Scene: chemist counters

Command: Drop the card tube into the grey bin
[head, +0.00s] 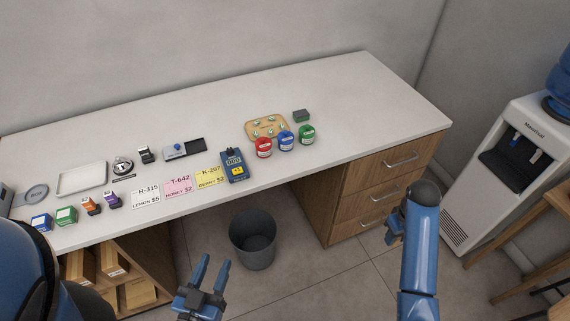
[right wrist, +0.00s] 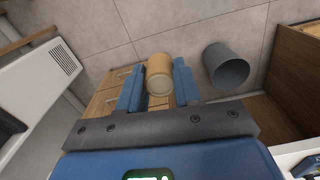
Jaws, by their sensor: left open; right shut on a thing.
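The grey bin (head: 253,241) stands on the floor in front of the counter in the head view, with its mouth open upward. It also shows in the right wrist view (right wrist: 228,68), to the right of my right gripper (right wrist: 158,82). That gripper is shut on the card tube (right wrist: 159,72), a short brown cylinder with a paler end. The tube is apart from the bin. In the head view my right gripper (head: 394,228) is right of the bin, and the tube is hidden behind my arm. My left gripper (head: 212,270) is open and empty, a little left of the bin.
The white counter (head: 300,84) carries trays, labelled cards, a blue meter (head: 234,166), small boxes and coloured jars (head: 286,141). Wooden drawers (head: 385,180) stand right of the bin. A water cooler (head: 505,165) and wooden stool (head: 545,220) are at the right. Floor around the bin is clear.

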